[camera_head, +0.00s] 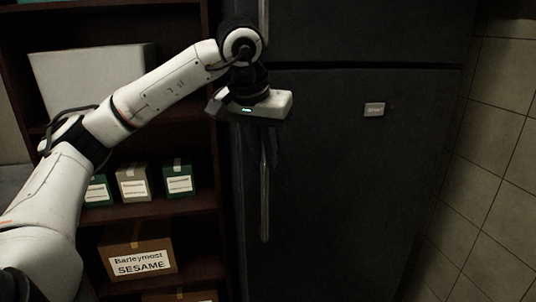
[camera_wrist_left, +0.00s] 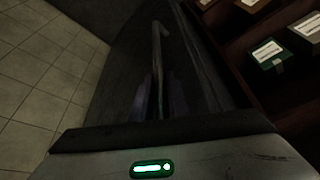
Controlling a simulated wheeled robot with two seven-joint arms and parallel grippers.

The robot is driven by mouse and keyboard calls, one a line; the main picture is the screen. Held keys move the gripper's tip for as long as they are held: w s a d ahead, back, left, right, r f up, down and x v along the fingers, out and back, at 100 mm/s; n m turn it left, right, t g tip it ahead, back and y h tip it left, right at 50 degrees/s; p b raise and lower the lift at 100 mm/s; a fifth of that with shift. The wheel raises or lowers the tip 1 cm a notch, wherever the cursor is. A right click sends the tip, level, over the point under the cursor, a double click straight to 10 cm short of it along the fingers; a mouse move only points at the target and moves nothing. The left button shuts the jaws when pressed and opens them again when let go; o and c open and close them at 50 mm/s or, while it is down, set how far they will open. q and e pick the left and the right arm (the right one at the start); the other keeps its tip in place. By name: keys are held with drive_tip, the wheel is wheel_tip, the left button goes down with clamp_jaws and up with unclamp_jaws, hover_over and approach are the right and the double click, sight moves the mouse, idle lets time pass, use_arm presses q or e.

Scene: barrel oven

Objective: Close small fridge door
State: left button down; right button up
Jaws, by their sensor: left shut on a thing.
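A dark fridge fills the middle of the head view, with an upper door (camera_head: 360,35) and a lower door (camera_head: 350,190) split by a horizontal gap. The lower door has a vertical metal handle (camera_head: 264,205) on its left side; the handle also shows in the left wrist view (camera_wrist_left: 157,50). My left gripper (camera_head: 270,152) points down at the handle's upper part, and its dark fingers (camera_wrist_left: 158,98) are shut around it. The lower door looks about flush with the upper one; I cannot tell whether it is slightly ajar. My right gripper is not in view.
A dark wooden shelf (camera_head: 190,212) stands left of the fridge. It holds several small boxes (camera_head: 133,184), a brown sesame carton (camera_head: 138,250) and a large white box (camera_head: 85,75). A tiled wall (camera_head: 495,150) is close on the right.

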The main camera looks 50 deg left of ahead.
use_arm(q)
drive_tip(key=c, duration=2.1)
unclamp_jaws()
drive_tip(key=shift+a+r, duration=0.2)
drive_tip(key=shift+a, duration=0.2)
drive_tip(key=o, duration=0.4)
drive_tip(key=shift+w+a+f, duration=0.1)
drive_tip(key=shift+a+f, duration=0.05)
drive_tip(key=shift+d+r, duration=0.2)
drive_tip(key=shift+r, duration=0.05)
drive_tip(key=p+v, duration=0.2)
drive_tip(key=v, duration=0.7)
drive_tip(key=shift+s+r, duration=0.2)
drive_tip(key=shift+r, duration=0.1)
